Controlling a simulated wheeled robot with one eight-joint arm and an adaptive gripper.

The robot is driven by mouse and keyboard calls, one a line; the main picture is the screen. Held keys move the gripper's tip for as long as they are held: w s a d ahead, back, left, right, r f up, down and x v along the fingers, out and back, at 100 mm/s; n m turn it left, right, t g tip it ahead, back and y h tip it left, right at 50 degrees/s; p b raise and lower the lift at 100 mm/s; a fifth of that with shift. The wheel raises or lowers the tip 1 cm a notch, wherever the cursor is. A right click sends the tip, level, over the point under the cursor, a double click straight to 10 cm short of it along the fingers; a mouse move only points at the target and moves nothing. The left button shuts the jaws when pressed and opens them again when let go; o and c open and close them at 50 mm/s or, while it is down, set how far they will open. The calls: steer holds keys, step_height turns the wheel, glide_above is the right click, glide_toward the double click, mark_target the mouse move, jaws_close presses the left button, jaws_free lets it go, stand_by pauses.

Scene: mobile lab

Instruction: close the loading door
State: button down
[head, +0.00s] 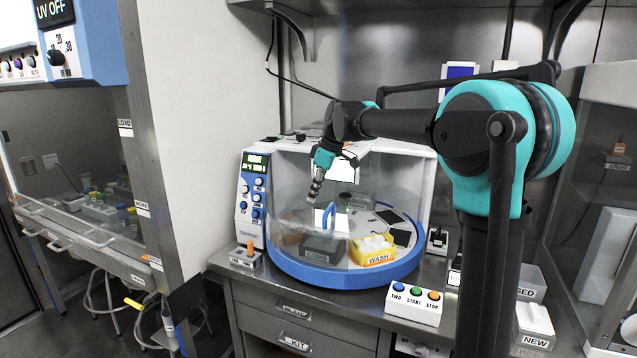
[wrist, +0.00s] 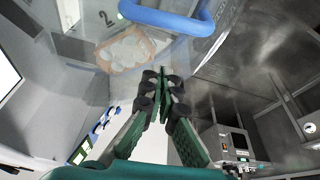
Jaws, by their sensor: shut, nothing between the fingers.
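The loading door (head: 292,208) is a clear curved panel with an upright blue handle (head: 328,215), on the front of a white benchtop machine. The panel covers the left part of the opening; the right part looks uncovered, with the turntable (head: 385,216) in plain view. My gripper (head: 313,196) is shut and empty, pointing down just left of and above the handle. In the wrist view, the shut fingertips (wrist: 162,72) lie below the blue handle (wrist: 165,20), with a visible gap. The door's clear edges are faint.
A yellow WASH tray (head: 372,258) and a dark tray (head: 320,245) sit on the turntable behind the blue front rim (head: 345,277). A button box (head: 413,304) and an orange-knobbed box (head: 246,258) stand on the bench. A white cabinet (head: 175,130) stands left.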

steer(key=shift+x, duration=1)
steer(key=shift+s+d+f, duration=0.1)
steer(key=shift+s+d, duration=0.05)
steer(key=shift+d, duration=0.4)
steer(key=shift+s+d+f, duration=0.1)
steer(key=shift+s+d, duration=0.05)
steer(key=shift+d, duration=0.4)
steer(key=shift+s+d, duration=0.2)
steer(key=shift+d, duration=0.6)
steer(key=shift+d, duration=0.15)
